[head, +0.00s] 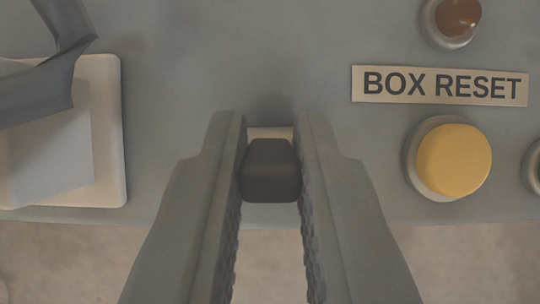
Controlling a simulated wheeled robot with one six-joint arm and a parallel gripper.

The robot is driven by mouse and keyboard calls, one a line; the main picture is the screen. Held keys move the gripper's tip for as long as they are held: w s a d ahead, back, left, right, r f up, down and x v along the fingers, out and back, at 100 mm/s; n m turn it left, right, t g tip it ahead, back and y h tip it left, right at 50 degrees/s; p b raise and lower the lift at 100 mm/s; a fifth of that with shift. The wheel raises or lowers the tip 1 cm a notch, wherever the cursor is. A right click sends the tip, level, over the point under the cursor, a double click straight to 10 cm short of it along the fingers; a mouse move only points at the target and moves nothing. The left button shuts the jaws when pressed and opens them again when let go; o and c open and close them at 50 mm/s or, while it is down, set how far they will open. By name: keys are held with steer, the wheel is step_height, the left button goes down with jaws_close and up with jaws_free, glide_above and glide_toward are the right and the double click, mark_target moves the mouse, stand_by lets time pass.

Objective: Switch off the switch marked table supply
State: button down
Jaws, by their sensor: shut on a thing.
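My gripper (270,128) points at the grey panel, with one finger on each side of a dark, block-shaped knob (271,172). The fingers are shut on this knob. A pale strip shows just above the knob, between the fingertips. No label reading "table supply" is in view, so I cannot tell from the picture what the knob is marked. The knob's base is hidden behind its front and the fingers.
Right of my gripper are a yellow button (453,158), a "BOX RESET" label (440,86) and a brown lamp or button (457,18). At left is a white plate (110,130) with a dark grey bent piece (60,65). The panel (220,60) is bare above my gripper.

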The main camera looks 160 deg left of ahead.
steer(key=shift+s+a+f+t+h, duration=0.15)
steer(key=shift+s+t+h, duration=0.15)
steer(key=shift+t, duration=0.45)
steer(key=shift+s+f+t+h, duration=0.1)
steer(key=shift+s+t+h, duration=0.15)
steer(key=shift+t, duration=0.5)
steer(key=c, duration=1.4)
jaws_free()
steer(key=v, duration=1.7)
steer(key=shift+s, duration=0.35)
